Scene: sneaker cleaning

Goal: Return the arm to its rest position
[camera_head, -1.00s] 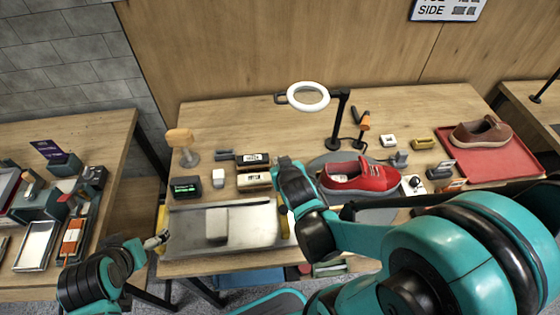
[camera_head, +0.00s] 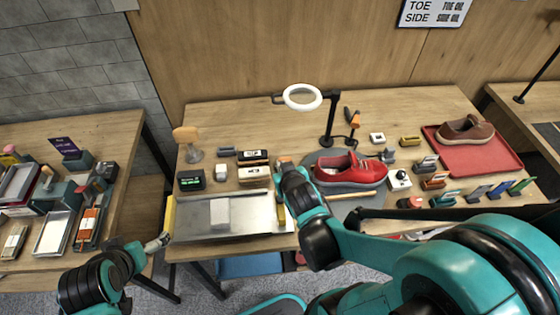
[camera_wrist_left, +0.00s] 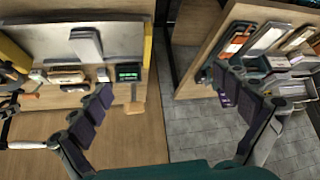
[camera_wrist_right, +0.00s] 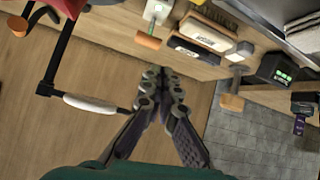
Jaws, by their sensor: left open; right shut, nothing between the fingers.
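My left gripper (camera_head: 158,243) hangs open and empty in front of the workbench's left front corner. In the left wrist view, its spread fingers (camera_wrist_left: 160,85) have nothing between them. My right arm reaches in from the right over the bench. Its gripper (camera_head: 284,163) is above the bench between the brushes and the red sneaker (camera_head: 350,168). In the right wrist view, its fingertips (camera_wrist_right: 162,75) are closed together and hold nothing. The sneaker stands on a round grey mat, and a light wooden-looking stick lies in front of it.
A ring lamp (camera_head: 303,97) rises behind my right gripper. A brown shoe (camera_head: 465,130) sits on a red tray (camera_head: 505,158). A side table (camera_head: 105,132) holds several boxes. Floor shows between the tables.

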